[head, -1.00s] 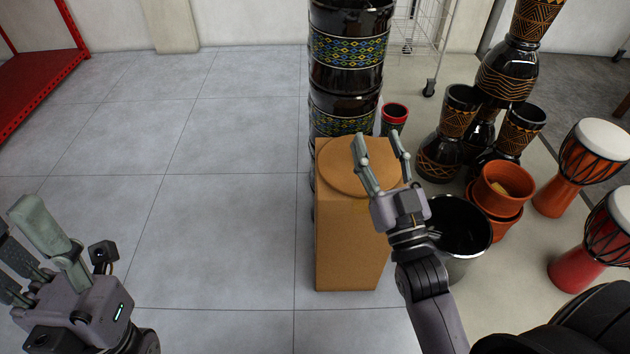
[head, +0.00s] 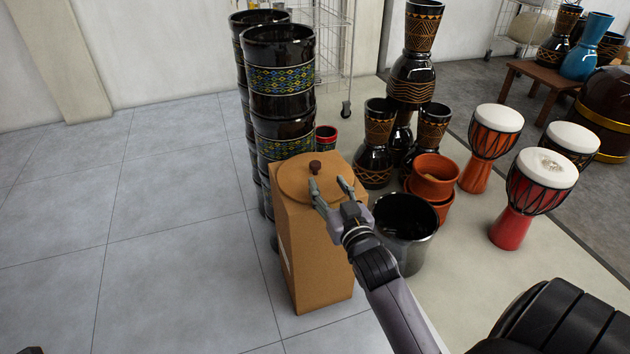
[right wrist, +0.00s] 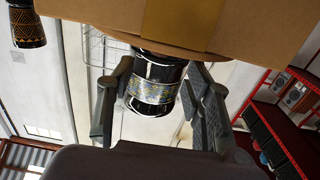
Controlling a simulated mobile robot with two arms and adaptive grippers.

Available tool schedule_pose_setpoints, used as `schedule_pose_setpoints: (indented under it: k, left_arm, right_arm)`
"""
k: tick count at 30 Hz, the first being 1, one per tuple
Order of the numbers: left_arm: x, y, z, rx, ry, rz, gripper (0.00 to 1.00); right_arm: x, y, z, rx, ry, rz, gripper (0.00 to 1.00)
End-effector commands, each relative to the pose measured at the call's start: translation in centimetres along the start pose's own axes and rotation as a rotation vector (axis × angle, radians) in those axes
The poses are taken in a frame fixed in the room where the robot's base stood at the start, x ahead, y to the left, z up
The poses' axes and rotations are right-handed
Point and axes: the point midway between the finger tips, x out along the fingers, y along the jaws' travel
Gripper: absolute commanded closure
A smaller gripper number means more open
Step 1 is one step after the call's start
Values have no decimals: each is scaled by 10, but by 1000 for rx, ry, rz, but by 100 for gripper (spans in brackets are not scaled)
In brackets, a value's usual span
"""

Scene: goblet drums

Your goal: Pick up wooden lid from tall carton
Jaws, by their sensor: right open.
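The round wooden lid (head: 296,180) with a small dark brown knob (head: 315,167) lies on top of the tall brown carton (head: 318,262). My right gripper (head: 329,183) is open, with its fingers pointing toward the knob, over the near right part of the lid. The knob shows just beyond the fingertips, and nothing is between them. In the right wrist view, the carton (right wrist: 105,14) fills the top edge and the open fingers (right wrist: 160,75) show below it; the knob is not visible there. My left gripper is not in the head view.
Tall stacked black patterned drums (head: 281,85) stand right behind the carton. A black bucket (head: 404,232) and terracotta pots (head: 435,177) stand to its right, near my right arm. Red goblet drums (head: 533,195) are farther right. The tiled floor on the left is clear.

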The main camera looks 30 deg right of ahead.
Motion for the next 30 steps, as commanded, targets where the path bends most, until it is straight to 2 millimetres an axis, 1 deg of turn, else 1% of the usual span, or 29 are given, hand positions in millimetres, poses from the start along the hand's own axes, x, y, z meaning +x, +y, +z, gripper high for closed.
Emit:
schedule_pose_setpoints:
  k: [1,3,8,11,15,18,21,27,30]
  left_arm:
    - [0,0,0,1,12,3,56]
    - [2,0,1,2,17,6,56]
    - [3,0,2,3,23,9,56]
    - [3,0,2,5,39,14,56]
    - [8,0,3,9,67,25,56]
    - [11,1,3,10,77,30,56]
    - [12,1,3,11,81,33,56]
    - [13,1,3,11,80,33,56]
    - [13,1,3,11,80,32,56]
  right_arm:
    - [8,0,2,-1,2,-1,53]
    - [14,0,1,0,1,-1,53]
    - [23,0,1,0,1,-1,53]
    - [37,-1,2,-1,3,-2,53]
    - [60,0,2,-1,4,-1,53]
    - [72,0,1,0,2,-1,53]
    - [77,0,0,0,0,-1,53]
    - [77,0,0,0,0,-1,53]
    - [77,0,0,0,0,-1,59]
